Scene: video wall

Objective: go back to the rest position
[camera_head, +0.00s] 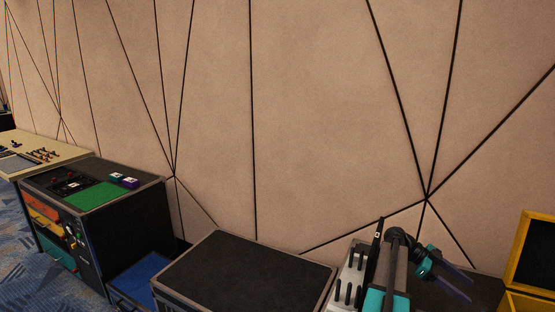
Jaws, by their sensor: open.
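My gripper (454,279) is at the lower right, at the end of my teal and grey arm. Its purple fingers are apart, with nothing visible between them. It points right and down, above a dark surface (478,292), and I see no contact. The lower part of my arm is cut off by the bottom edge of the picture.
A light rack with dark upright pieces (349,282) stands just left of my arm. A yellow-framed box (519,240) stands at the right edge. A black-topped cabinet (245,270) is bare. Further left are a drawer cabinet (150,205) and a table (75,151).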

